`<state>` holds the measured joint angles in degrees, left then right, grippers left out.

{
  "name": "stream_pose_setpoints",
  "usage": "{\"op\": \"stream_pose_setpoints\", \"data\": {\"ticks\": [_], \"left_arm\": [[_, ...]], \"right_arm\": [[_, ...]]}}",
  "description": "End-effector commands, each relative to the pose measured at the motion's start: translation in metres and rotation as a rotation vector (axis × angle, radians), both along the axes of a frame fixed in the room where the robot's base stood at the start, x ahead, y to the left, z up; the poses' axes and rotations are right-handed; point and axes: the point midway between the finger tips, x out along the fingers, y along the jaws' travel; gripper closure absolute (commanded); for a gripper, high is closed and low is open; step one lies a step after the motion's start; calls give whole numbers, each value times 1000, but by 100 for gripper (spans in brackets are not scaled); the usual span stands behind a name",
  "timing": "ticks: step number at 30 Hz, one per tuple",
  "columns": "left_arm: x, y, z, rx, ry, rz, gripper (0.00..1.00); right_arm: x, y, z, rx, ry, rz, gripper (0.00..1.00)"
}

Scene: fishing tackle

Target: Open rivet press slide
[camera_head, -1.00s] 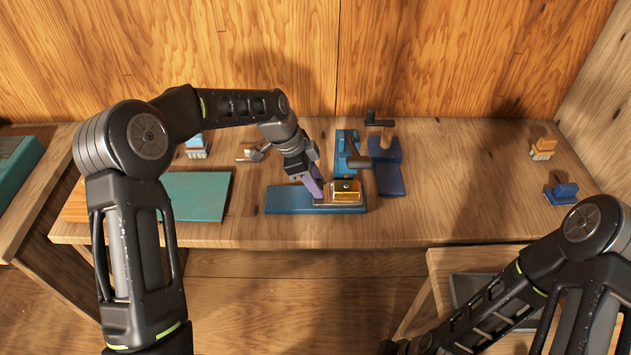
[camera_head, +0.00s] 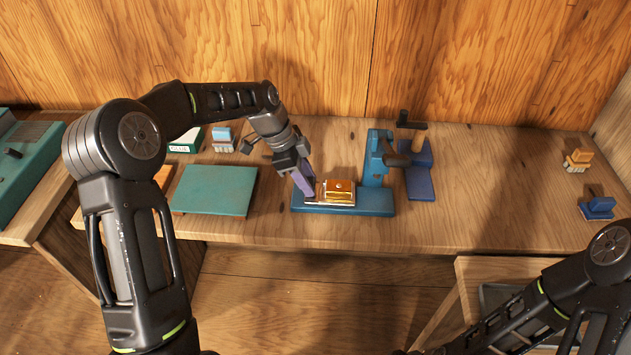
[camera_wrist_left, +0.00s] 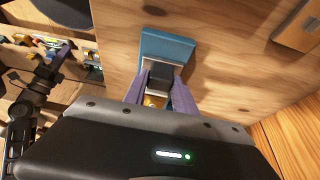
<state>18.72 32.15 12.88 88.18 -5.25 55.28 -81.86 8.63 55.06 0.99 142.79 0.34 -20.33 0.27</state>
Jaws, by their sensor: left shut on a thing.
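The rivet press is blue, with a long flat base (camera_head: 375,205) and an upright column (camera_head: 377,160) near its right end. A slide plate (camera_head: 316,203) carrying a gold block (camera_head: 340,187) lies on the base, left of the column. My left gripper (camera_head: 308,188) has purple fingers and is shut at the left end of the slide. In the left wrist view the fingers (camera_wrist_left: 164,92) close around a dark grey part; the exact grip is partly hidden. My right arm comes in at the lower right; purple fingers (camera_wrist_left: 62,54) that seem to be its gripper show small in the left wrist view.
A second blue stand (camera_head: 419,184) with a dark-headed tool is right of the press. A teal board (camera_head: 214,190) lies left of it. Small brush-like items (camera_head: 577,160) and a blue block (camera_head: 597,207) stand far right. The bench between is clear.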

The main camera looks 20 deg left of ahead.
Motion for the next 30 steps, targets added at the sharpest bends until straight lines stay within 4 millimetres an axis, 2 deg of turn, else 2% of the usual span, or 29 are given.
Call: {"op": "stream_pose_setpoints", "data": {"ticks": [3, 4, 11, 22, 26, 30], "left_arm": [[1, 0, 1, 0, -2, 0, 100], [1, 0, 1, 0, -2, 0, 65], [0, -1, 0, -1, -2, -1, 46], [0, 1, 4, 0, -2, 0, 45], [0, 7, 16, 0, -4, 2, 45], [-2, 15, 38, 0, -5, 2, 45]], "right_arm": [[0, 0, 0, 0, 0, 1, 100], [0, 0, 0, 0, 0, 1, 100], [0, 0, 0, 0, 0, 1, 100], [0, 0, -1, 0, 0, 1, 100], [0, 1, -5, 1, -1, 1, 100], [1, 1, -10, 3, -3, 1, 100]]}}
